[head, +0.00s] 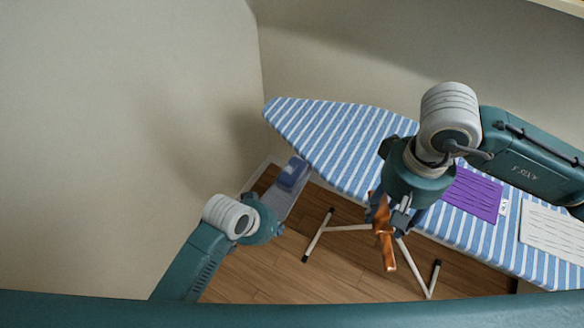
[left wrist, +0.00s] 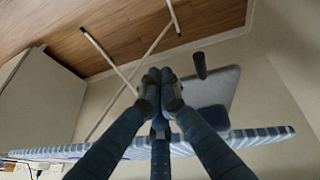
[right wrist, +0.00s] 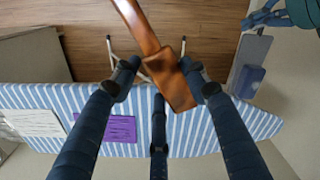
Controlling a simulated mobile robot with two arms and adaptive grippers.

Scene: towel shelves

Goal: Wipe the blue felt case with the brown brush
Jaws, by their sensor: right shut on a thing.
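The brown brush (head: 385,240) is in my right gripper (head: 388,212), hanging beside the ironing board's front edge. In the right wrist view the brush (right wrist: 168,78) lies between the fingers (right wrist: 168,82), its narrow end pointing up in the picture. A blue, rounded block (head: 293,173), which looks like the blue felt case, rests on a grey panel (head: 281,199) off the board's left end. It also shows in the right wrist view (right wrist: 249,80) and partly behind a finger in the left wrist view (left wrist: 214,116). My left gripper (left wrist: 160,84) has its fingertips together, empty, near the panel.
The blue-and-white striped ironing board (head: 340,150) spans the middle and right. A purple sheet (head: 474,196) and a white lined sheet (head: 556,238) lie on it. White board legs (head: 318,236) stand on the wooden floor (head: 285,268). Walls close in at left and back.

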